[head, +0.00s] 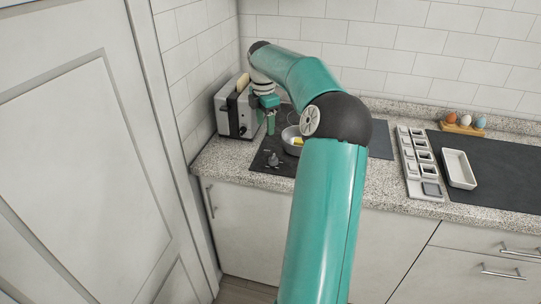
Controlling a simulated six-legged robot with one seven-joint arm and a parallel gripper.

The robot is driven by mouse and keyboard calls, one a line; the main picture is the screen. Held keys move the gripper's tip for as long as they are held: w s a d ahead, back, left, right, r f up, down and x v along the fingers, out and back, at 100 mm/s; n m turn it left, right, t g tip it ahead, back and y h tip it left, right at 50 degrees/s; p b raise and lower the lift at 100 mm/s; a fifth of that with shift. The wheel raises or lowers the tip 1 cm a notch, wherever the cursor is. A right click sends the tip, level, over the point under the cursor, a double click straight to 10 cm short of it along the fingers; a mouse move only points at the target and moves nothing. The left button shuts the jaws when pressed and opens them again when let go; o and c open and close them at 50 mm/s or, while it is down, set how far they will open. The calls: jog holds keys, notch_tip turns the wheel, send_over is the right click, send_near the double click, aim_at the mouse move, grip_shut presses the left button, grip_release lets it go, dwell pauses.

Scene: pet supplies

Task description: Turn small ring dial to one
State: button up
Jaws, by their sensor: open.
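A silver toaster (226,118) with dark sides stands in the left corner of the counter, with a slice of bread (243,83) sticking out of its top. Small dark controls show low on its front (243,130), but they are too small to tell which is the ring dial or where it points. My gripper (270,126) is just to the right of the toaster, pointing down, open with nothing seen in it. I cannot tell whether it touches the toaster.
A metal bowl (287,147) with something yellow stands on a dark mat (262,166), beside a small grey object (272,159). To the right are a compartment tray (405,150), a white dish (458,169) and an egg holder (462,129). A wall borders the toaster.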

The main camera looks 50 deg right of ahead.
aim_at(273, 156)
jog(key=f, duration=0.4)
jog(key=s+d+f, duration=0.1)
jog(key=f, duration=0.4)
jog(key=d+f, duration=0.1)
jog(key=f, duration=0.4)
jog(key=shift+s+d+f, duration=0.2)
jog(key=shift+d+f, duration=0.05)
jog(key=c, duration=1)
